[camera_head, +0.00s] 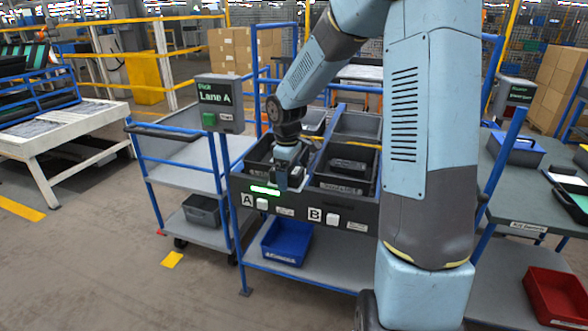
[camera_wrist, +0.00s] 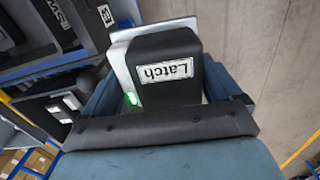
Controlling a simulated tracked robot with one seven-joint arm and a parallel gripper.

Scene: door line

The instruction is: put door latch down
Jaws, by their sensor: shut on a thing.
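The door latch (camera_wrist: 170,55) is a dark block with a white "Latch" label, a pale metal plate and a small green light, and it fills the middle of the wrist view. My gripper (camera_wrist: 160,95) is shut on it, with blue-grey finger parts on both sides. In the head view my gripper (camera_head: 287,178) is at the front of the bin marked A (camera_head: 255,172), above or just inside it; its exact height is unclear. The latch is hardly distinguishable there.
Bin B (camera_head: 342,184) is to the right and holds dark items. A green light strip (camera_head: 265,190) glows on the rack front at A. A grey cart (camera_head: 180,150) with the Lane A sign (camera_head: 215,97) stands left. A blue tote (camera_head: 287,241) sits below, and a workbench (camera_head: 525,190) is at right.

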